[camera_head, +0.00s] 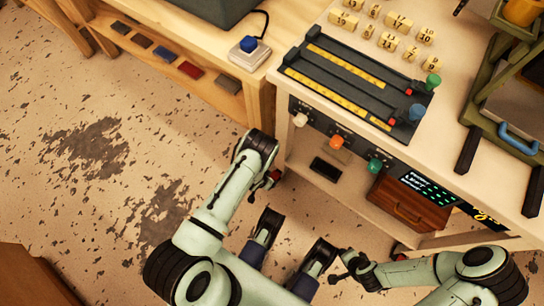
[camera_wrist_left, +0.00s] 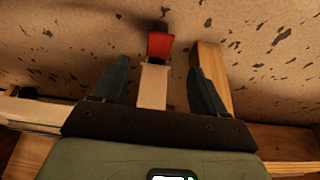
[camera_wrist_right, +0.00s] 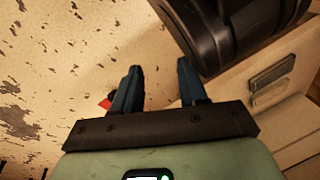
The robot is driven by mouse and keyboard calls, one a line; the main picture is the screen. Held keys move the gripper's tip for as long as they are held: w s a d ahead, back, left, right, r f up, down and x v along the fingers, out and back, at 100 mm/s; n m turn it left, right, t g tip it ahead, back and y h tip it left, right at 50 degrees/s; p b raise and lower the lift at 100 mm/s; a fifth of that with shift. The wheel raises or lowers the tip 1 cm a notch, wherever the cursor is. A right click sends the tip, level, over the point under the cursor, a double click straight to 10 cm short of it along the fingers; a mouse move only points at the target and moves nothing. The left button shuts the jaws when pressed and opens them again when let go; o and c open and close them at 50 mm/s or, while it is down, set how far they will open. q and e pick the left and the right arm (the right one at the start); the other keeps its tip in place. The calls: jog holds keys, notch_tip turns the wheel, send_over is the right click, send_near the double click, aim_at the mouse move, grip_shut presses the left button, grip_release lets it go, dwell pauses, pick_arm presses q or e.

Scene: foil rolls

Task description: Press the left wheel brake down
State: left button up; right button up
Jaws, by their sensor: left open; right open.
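The left wheel brake is a red pedal (camera_wrist_left: 160,45) low at the foot of a cream leg (camera_wrist_left: 153,88) of the workbench. It also shows as a small red spot in the head view (camera_head: 275,175), beside my left wrist. In the left wrist view my left gripper (camera_wrist_left: 158,67) is open, pointing down, with its fingers either side of the leg and the pedal just ahead. Contact cannot be told. My right gripper (camera_wrist_right: 160,67) is open and empty, low in front of the bench's right part. A red bit (camera_wrist_right: 105,103) shows beyond its left finger, partly hidden.
The white workbench (camera_head: 465,205) carries a dark rail unit (camera_head: 350,75), number blocks (camera_head: 390,42) and a green-framed rack (camera_head: 478,95). Its lower shelf holds a brown drawer box (camera_head: 408,203). A wooden table (camera_head: 180,40) stands close on the left. The floor (camera_head: 60,190) at left is clear.

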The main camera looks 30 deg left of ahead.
aim_at(274, 176)
pick_arm(q)
jog(key=b+x, duration=0.3)
jog(key=x, duration=0.5)
jog(key=shift+f, duration=0.25)
jog(key=shift+w+f+b, duration=0.2)
jog(key=shift+f+b, duration=0.05)
jog(key=shift+b, duration=0.15)
pick_arm(e)
jog(key=s+d+f+g, duration=0.1)
jog(key=s+f+g, duration=0.2)
jog(key=s+f, duration=0.2)
jog(key=s, duration=0.3)
jog(key=shift+s+f+m, duration=0.2)
jog(key=shift+f+m, duration=0.1)
jog(key=shift+f, duration=0.05)
pick_arm(q)
jog(key=c, duration=1.1)
